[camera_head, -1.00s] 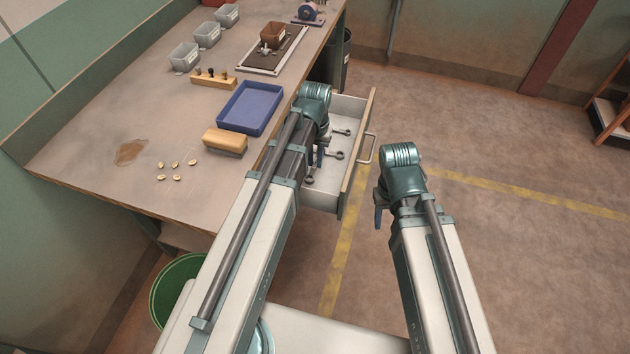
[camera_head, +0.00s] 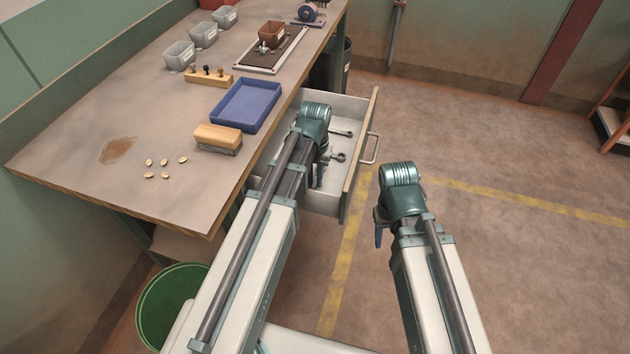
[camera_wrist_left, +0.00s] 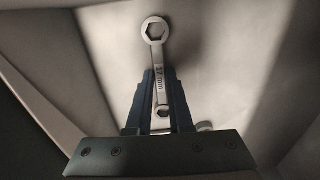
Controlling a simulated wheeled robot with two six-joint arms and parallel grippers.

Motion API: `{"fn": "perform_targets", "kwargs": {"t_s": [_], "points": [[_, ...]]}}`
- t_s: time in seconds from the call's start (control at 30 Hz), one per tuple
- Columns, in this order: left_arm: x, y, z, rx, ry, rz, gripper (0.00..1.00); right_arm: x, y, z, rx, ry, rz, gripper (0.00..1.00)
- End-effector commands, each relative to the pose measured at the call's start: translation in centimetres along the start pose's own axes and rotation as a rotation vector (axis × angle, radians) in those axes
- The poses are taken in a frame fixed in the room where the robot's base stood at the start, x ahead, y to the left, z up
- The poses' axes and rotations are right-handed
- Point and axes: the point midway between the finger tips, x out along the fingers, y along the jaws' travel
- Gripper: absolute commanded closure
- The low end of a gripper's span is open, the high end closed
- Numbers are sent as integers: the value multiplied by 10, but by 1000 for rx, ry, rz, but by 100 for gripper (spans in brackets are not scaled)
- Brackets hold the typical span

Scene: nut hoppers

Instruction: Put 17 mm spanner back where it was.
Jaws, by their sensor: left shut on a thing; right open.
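The 17 mm spanner (camera_wrist_left: 157,55) is in the left wrist view, its ring end pointing up the picture and "17 mm" on its shank. My left gripper (camera_wrist_left: 160,75) is shut on its shank. The pale drawer floor (camera_wrist_left: 215,40) lies behind the spanner; I cannot tell whether they touch. In the head view my left gripper (camera_head: 317,178) is down inside the open drawer (camera_head: 322,201), and the arm hides the held spanner. Two other spanners (camera_head: 338,157) (camera_head: 341,133) lie in the drawer to its right. My right gripper (camera_head: 379,234) is open, right of the drawer.
The drawer handle (camera_head: 371,149) sticks out to the right. On the bench (camera_head: 75,150) are a blue tray (camera_head: 246,105), a brush-like block (camera_head: 218,137), several nuts (camera_head: 164,174) and grey bins (camera_head: 179,55). A green bucket (camera_head: 172,305) stands below.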

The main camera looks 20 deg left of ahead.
Motion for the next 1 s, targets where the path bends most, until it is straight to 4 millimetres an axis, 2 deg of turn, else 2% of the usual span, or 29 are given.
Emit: {"fn": "perform_targets", "kwargs": {"t_s": [0.27, 0.3, 0.43, 0.77, 1.0], "points": [[4, 0, 0, 0, 0, 0, 100, 4, 0, 0, 0, 0, 0, 50], [2, 0, 0, 0, 0, 0, 74, 2, 0, 0, 0, 0, 0, 50], [2, 0, 0, 0, 0, 0, 51, 2, 0, 0, 0, 0, 0, 50], [1, 0, 0, 0, 0, 0, 51, 1, 0, 0, 0, 0, 0, 50], [-12, 0, 0, 0, 0, 0, 51, -12, 1, 1, 0, 0, 0, 50]]}}
